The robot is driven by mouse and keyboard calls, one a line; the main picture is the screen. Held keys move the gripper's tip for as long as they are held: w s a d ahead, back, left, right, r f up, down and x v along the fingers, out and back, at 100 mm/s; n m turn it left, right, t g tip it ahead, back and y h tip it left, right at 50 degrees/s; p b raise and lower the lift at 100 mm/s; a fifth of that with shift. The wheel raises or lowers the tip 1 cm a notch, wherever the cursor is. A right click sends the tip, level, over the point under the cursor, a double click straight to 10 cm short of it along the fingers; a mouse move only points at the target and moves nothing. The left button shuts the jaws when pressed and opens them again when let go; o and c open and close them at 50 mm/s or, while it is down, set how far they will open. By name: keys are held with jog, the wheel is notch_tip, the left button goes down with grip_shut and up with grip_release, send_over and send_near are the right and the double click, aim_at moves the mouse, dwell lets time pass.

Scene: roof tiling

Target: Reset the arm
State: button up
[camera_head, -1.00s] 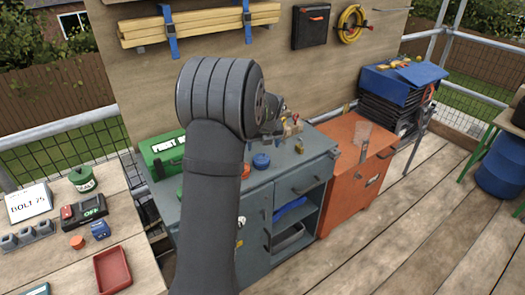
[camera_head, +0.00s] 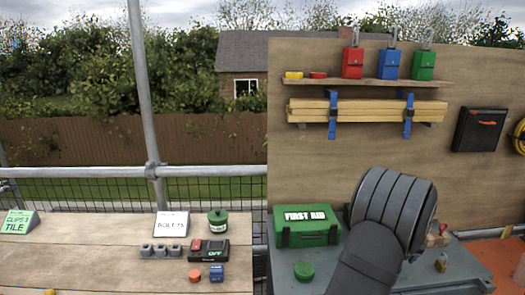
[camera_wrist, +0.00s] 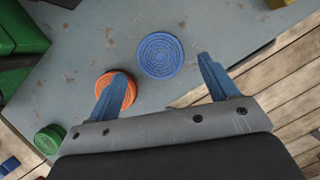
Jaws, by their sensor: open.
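My gripper (camera_wrist: 161,72) is open and empty in the wrist view, its two blue fingers pointing over the grey cabinet top (camera_wrist: 90,30). A blue ridged round lid (camera_wrist: 160,55) lies between and just beyond the fingertips. An orange round lid (camera_wrist: 116,90) is partly hidden behind the left finger. A green round lid (camera_wrist: 49,139) lies further left. In the head view my arm rises at the lower right and bends over the cabinet top; it hides the gripper's fingers there.
A green first aid box (camera_head: 306,226) stands on the cabinet, beside a green lid (camera_head: 304,270). A wooden table (camera_head: 90,255) at left holds signs, a green pot (camera_head: 218,221) and a switch box (camera_head: 209,251). A shelf with coloured boxes (camera_head: 352,62) is on the board behind.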

jog(key=x, duration=0.5)
jog(key=shift+a+f, duration=0.1)
jog(key=shift+w+f, duration=0.15)
jog(key=shift+r, duration=2)
jog(key=shift+f, duration=0.1)
